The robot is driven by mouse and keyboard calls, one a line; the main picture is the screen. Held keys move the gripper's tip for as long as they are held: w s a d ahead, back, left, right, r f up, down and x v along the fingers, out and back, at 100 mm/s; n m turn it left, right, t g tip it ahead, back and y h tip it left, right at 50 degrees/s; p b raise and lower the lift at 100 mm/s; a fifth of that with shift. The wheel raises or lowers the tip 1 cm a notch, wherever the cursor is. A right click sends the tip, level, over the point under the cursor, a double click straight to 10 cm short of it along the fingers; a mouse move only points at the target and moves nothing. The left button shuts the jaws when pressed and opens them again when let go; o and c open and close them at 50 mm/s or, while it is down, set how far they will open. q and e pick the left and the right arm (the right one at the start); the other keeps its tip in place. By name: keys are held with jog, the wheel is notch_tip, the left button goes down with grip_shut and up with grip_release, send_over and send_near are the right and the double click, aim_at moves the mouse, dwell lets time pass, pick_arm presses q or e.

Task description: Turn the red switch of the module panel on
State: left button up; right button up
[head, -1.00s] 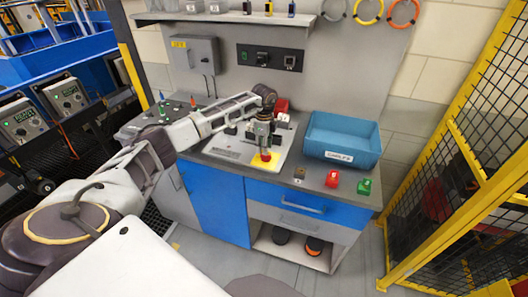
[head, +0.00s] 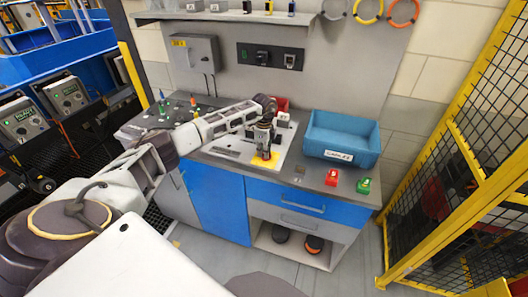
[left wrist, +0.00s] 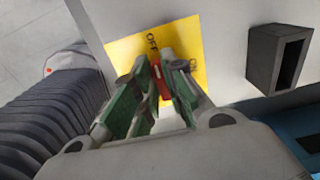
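The yellow plate (left wrist: 199,52) of the module panel carries the letters OFF and what looks like ON in the left wrist view. The red switch (left wrist: 163,84) stands up from this plate. My left gripper (left wrist: 157,66) has its two green-padded fingers on either side of the switch, and they appear to press on it. In the head view my left gripper (head: 263,154) points down at the yellow plate (head: 273,163) on the bench, and the fingers hide the switch. My right gripper is not in view.
A blue bin (head: 342,137) stands right of the panel. A dark socket box (left wrist: 279,58) stands beside the yellow plate. A yellow mesh fence (head: 460,150) is at the right.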

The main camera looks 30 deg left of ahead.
pick_arm(q)
jog(key=shift+m, duration=0.5)
grip_shut()
jog(key=m+b, duration=0.1)
jog(key=m, duration=0.2)
jog(key=shift+w, duration=0.2)
jog(key=m+b, duration=0.1)
jog(key=m, duration=0.3)
jog(key=shift+w+m, duration=0.15)
jog(key=shift+m, duration=0.25)
jog(key=m+b, duration=0.1)
jog(key=m, duration=0.3)
jog(key=shift+w+d, duration=0.1)
jog(key=shift+w, duration=0.05)
jog(key=shift+d+r+m+b, duration=0.15)
jog(key=shift+m+b, duration=0.4)
jog(key=shift+m, duration=1.95)
jog(key=o, duration=0.7)
grip_release()
jog(key=shift+o, duration=0.2)
